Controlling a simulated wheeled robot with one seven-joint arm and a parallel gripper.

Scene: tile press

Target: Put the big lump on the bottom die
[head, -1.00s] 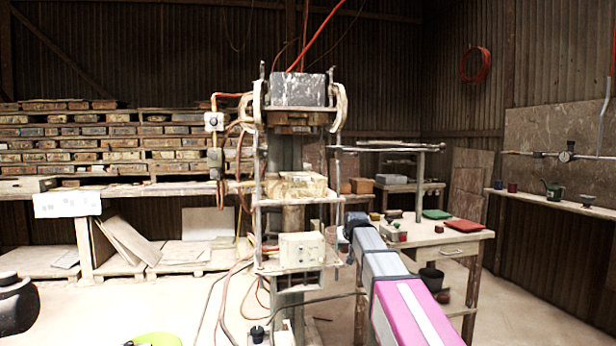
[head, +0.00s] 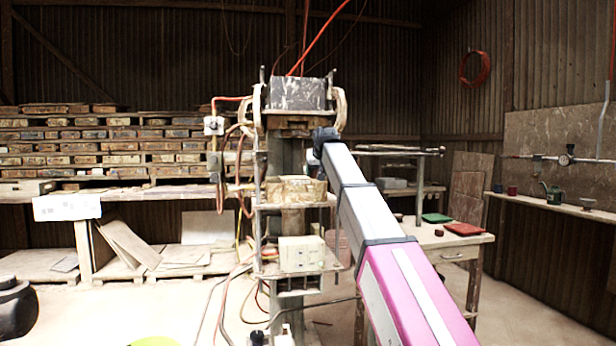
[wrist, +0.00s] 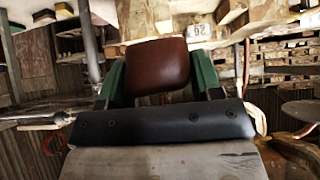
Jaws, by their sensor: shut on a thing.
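The big lump (wrist: 157,65) is a smooth reddish-brown block in the wrist view. My gripper (wrist: 157,72) is shut on it, with one green finger at each side. In the head view, the far end of my arm is beside the press, between its upper and lower parts. My fingers and the lump cannot be made out there. The bottom die (head: 290,190) is a pale, worn block on the press's middle plate, lower and left of the arm's end. Its top looks bare from here.
The press's upper block (head: 298,94) hangs above the bottom die, with side posts and hoses around the gap. Shelves of stacked moulds (head: 70,145) fill the left back.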

